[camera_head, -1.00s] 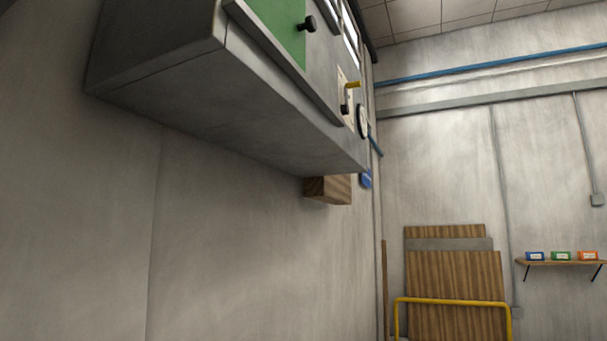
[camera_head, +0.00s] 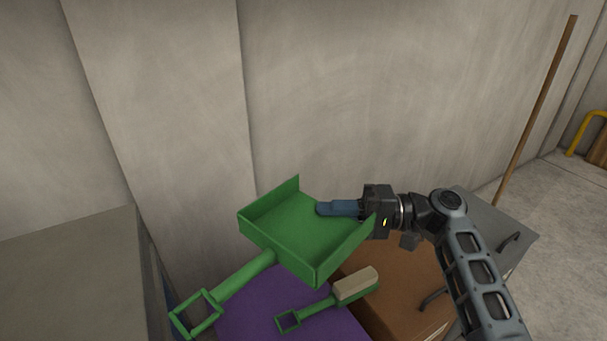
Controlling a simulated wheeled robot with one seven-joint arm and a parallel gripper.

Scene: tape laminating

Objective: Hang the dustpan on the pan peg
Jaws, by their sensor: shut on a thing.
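The green dustpan (camera_head: 300,222) is in the middle of the head view. Its long handle (camera_head: 242,278) points down and left and ends in an open square loop (camera_head: 195,315). My gripper (camera_head: 322,209) comes in from the right, with its blue fingers over the pan's right part. It is shut on the dustpan; the exact contact is hard to see. The dustpan appears above the purple surface. The pan peg is not in view now.
A green brush (camera_head: 357,284) with a pale bristle block lies below the pan, near a purple surface (camera_head: 265,312) and a brown box (camera_head: 395,270). A grey box (camera_head: 75,265) stands left. A wooden pole (camera_head: 540,105) leans at the right. Bare wall (camera_head: 350,100) is behind.

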